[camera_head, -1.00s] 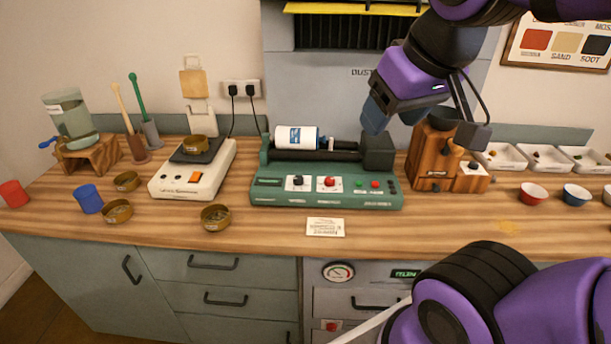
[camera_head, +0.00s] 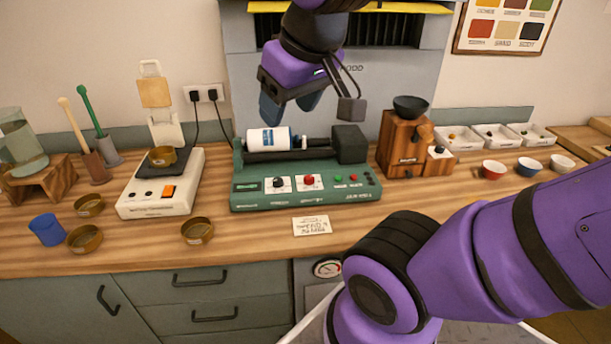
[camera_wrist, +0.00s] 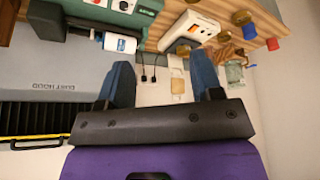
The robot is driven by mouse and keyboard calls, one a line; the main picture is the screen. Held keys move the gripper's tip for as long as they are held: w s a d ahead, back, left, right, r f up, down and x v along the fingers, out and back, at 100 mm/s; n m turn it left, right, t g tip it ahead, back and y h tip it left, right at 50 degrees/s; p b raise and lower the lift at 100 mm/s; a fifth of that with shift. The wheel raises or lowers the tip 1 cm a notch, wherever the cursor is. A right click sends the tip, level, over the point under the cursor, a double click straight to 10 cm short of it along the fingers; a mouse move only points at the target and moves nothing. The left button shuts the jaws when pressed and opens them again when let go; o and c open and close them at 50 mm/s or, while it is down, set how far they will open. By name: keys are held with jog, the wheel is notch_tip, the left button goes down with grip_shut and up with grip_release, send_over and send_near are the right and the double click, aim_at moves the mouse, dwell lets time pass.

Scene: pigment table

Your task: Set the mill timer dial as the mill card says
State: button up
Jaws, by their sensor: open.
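The green mill (camera_head: 250,200) stands on the wooden counter with a white jar (camera_head: 268,140) on its rollers. Its front panel has a black knob (camera_head: 278,183) and a red knob (camera_head: 309,180) on white plates; I cannot read which is the timer. The mill card (camera_head: 312,225) lies flat in front of the mill, its writing too small to read. My gripper (camera_head: 290,105) is open and empty, above and behind the mill, clear of both knobs. In the wrist view my gripper (camera_wrist: 161,65) also shows nothing between its fingers, with the mill (camera_wrist: 113,10) at the top edge.
A white scale (camera_head: 160,200) with a brass dish stands left of the mill, with several brass dishes around it. A wooden grinder (camera_head: 400,145) stands close on the right. The dust hood (camera_head: 390,75) is behind. The counter around the card is mostly clear.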

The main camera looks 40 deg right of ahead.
jog(key=w+d+f+g, duration=0.2)
jog(key=w+d+f, duration=0.15)
jog(key=w, duration=0.35)
jog(key=n+g, duration=0.2)
jog(key=g, duration=0.1)
send_over(309, 177)
notch_tip(309, 177, down, 21)
notch_tip(309, 177, down, 10)
jog(key=shift+f, duration=0.15)
jog(key=c, duration=0.9)
